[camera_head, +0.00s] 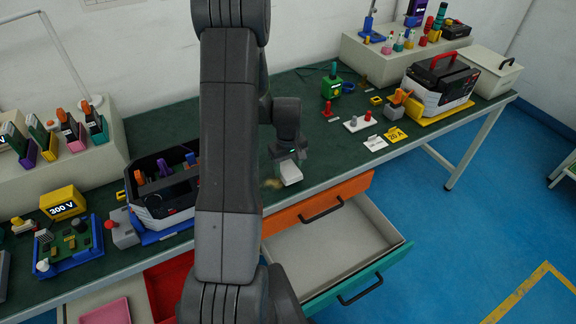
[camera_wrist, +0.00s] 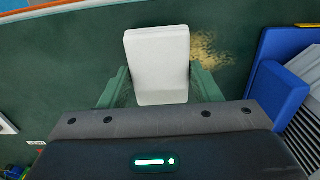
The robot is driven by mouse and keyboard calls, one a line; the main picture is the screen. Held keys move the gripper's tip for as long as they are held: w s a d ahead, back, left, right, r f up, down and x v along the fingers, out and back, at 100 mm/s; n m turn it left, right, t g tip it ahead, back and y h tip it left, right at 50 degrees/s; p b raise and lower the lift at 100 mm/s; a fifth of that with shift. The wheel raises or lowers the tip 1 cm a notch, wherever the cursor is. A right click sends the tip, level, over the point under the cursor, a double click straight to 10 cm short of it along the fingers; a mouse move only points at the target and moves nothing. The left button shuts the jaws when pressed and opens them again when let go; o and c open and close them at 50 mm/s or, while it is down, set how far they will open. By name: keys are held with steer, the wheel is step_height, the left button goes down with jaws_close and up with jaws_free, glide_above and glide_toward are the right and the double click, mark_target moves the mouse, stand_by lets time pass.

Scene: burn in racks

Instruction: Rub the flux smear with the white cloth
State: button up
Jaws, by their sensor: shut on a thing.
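The white cloth (camera_wrist: 158,62) is a pale block-like pad in the wrist view, and it also shows in the head view (camera_head: 290,173). My gripper (camera_wrist: 160,88) is shut on it, one finger on each side. The flux smear (camera_wrist: 208,50) is a speckled yellow-brown patch on the green bench top, just right of the cloth in the wrist view. In the head view the smear (camera_head: 271,183) lies just left of the cloth. The cloth may cover part of the smear. I cannot tell whether the cloth touches the bench.
An open drawer (camera_head: 335,245) juts out below the bench front. A black-and-white device (camera_head: 165,205) on a blue base stands left of my arm. White and yellow cards (camera_head: 396,135) and small posts lie to the right. The green top (camera_head: 335,165) beside the cloth is clear.

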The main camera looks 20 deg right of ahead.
steer(key=shift+f+b, duration=0.85)
steer(key=shift+f, duration=0.2)
steer(key=shift+a, duration=0.1)
